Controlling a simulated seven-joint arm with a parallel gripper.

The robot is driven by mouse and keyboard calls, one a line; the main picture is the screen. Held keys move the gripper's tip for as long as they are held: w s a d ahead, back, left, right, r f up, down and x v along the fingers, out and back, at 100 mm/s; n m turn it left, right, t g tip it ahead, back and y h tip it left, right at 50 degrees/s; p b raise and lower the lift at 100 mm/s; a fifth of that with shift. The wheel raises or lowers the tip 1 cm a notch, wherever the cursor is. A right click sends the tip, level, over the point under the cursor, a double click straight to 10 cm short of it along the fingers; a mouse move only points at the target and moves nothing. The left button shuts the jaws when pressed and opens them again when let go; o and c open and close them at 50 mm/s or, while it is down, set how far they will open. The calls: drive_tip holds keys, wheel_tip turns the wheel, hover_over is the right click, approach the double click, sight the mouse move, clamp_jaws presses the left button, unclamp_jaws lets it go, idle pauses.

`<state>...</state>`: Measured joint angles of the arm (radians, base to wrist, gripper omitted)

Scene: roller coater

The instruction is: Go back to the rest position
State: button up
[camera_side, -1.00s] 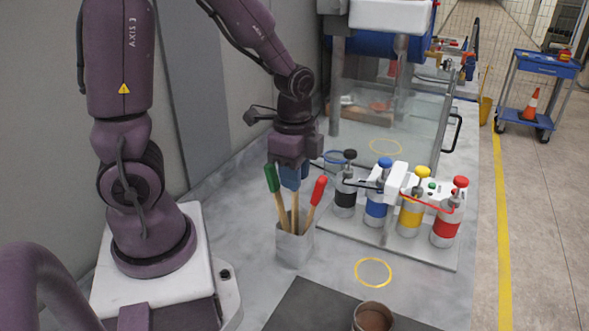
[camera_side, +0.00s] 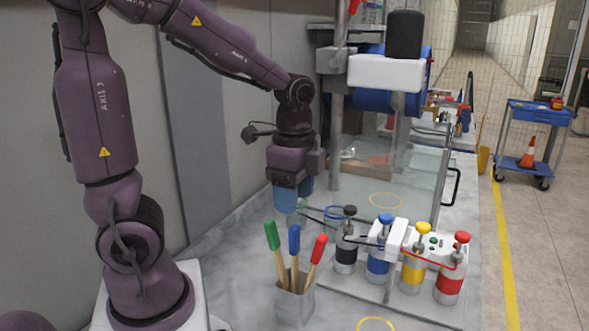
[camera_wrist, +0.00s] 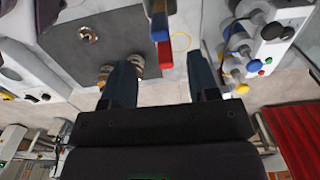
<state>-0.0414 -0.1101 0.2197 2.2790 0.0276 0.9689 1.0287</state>
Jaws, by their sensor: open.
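My gripper (camera_side: 292,208) is in the air just above and behind the brush holder in the side view, pointing down. Its two blue fingers are apart with nothing between them; they also show spread in the wrist view (camera_wrist: 160,80). The grey holder (camera_side: 294,303) stands on the worktop with three wooden brushes upright in it: a green-handled brush (camera_side: 271,236), a blue-handled brush (camera_side: 294,240) and a red-handled brush (camera_side: 318,248). The handles sit near the fingertips in the wrist view, with the red end (camera_wrist: 165,52) closest.
Several ink bottles with black, blue, yellow and red (camera_side: 450,285) caps stand in a rack right of the holder. Behind is the roller machine with a clear guard (camera_side: 415,190). A yellow ring (camera_side: 375,325) marks the worktop in front.

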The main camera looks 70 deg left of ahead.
wheel_tip(320, 180, up, 5)
drive_tip(key=shift+r, duration=0.1)
drive_tip(key=s+d+r+n+t, duration=0.2)
drive_tip(key=s+d+n+t, duration=0.3)
drive_tip(key=d+n, duration=0.2)
drive_tip(key=shift+s+r+n+t, duration=0.15)
drive_tip(key=shift+r+n+t, duration=0.15)
drive_tip(key=shift+n, duration=0.7)
